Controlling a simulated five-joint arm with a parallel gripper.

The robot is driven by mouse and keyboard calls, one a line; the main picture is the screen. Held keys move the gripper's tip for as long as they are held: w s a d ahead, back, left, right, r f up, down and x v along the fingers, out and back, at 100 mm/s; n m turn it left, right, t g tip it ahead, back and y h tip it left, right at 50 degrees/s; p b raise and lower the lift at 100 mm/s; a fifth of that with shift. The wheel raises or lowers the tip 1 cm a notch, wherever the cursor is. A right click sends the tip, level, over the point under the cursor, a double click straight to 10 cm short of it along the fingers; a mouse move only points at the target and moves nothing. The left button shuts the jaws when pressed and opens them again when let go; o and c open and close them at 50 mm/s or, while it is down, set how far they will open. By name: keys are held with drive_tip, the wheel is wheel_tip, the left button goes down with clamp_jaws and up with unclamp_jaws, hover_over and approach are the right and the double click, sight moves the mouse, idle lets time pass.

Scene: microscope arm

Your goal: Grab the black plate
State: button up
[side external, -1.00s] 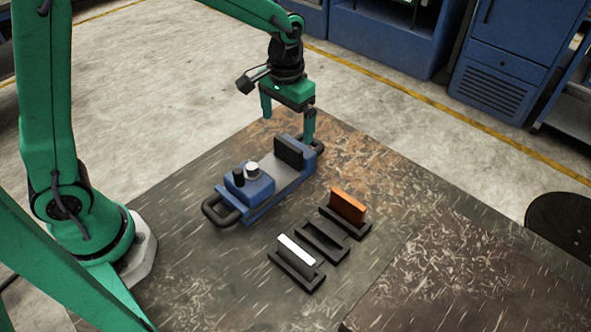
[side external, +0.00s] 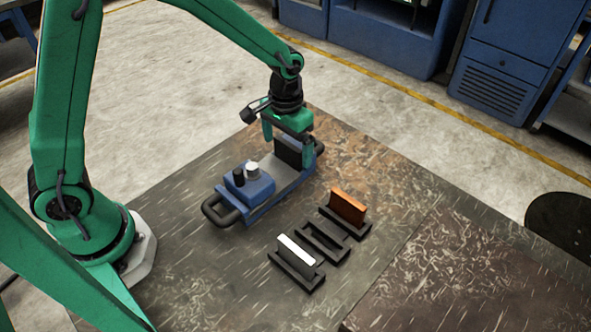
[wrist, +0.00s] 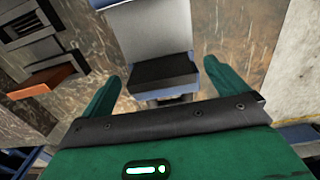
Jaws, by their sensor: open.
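The black plate (side external: 289,152) stands upright at the far end of the blue microscope base (side external: 265,203). In the wrist view the black plate (wrist: 161,70) shows as a dark block between my two fingers. My gripper (side external: 288,146) is open, with its green fingers lowered on either side of the plate. In the wrist view my gripper (wrist: 158,77) has a finger left and right of the plate, with gaps on both sides. I cannot tell how deep the fingers reach past the plate's top.
Three black holders stand in front of the base. One has an orange plate (side external: 347,206), one a white-topped plate (side external: 297,250), and the middle holder (side external: 323,241) is empty. The base has a looped handle (side external: 216,211) and knobs (side external: 251,169). The table's right part is clear.

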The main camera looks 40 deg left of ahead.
drive_tip(key=shift+f, duration=0.5)
drive_tip(key=shift+c, duration=0.5)
drive_tip(key=c, duration=1.4)
